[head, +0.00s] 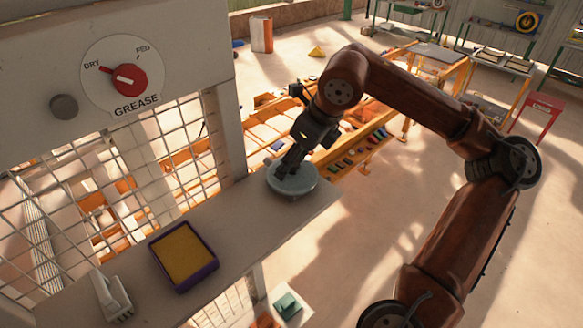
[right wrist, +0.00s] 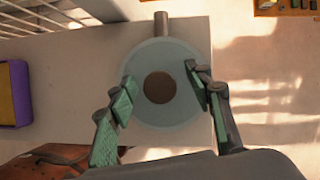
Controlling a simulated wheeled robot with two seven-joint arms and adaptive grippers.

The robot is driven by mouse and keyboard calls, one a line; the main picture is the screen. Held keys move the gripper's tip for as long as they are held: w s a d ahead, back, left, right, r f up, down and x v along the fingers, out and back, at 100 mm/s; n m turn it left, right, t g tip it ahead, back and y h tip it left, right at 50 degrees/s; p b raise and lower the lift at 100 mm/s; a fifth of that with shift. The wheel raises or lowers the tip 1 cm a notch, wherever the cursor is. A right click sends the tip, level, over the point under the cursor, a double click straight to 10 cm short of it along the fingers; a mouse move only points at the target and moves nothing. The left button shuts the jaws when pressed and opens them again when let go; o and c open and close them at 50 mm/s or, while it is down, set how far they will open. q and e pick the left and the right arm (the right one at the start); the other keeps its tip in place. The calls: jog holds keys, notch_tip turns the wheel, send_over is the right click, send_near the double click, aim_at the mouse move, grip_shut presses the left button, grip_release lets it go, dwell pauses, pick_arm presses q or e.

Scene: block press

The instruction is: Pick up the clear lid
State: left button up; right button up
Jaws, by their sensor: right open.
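The clear lid (head: 308,183) is a round, pale see-through disc at the right end of the grey ledge. In the right wrist view the lid (right wrist: 152,55) has a round brown knob (right wrist: 160,87) at its middle. My right gripper (head: 286,172) is right over the lid, pointing down. In the right wrist view its two green-padded fingers (right wrist: 161,92) are wide apart, one on each side of the knob, with a gap to it. It is open and empty. What lies under the lid is hard to make out. My left gripper is out of view.
A purple tray (head: 210,272) with a yellow filling and a white device (head: 111,296) are on the ledge (head: 255,222). A wire mesh and a panel with a red GREASE dial (head: 129,78) rise behind it. The ledge between tray and lid is clear.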

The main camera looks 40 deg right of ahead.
jog(key=shift+s+f, duration=0.1)
jog(key=shift+s, duration=0.1)
jog(key=shift+w, duration=0.2)
jog(key=shift+c, duration=1.4)
jog(key=shift+s, duration=0.15)
jog(key=c, duration=0.8)
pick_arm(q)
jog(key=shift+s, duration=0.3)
pick_arm(e)
grip_shut()
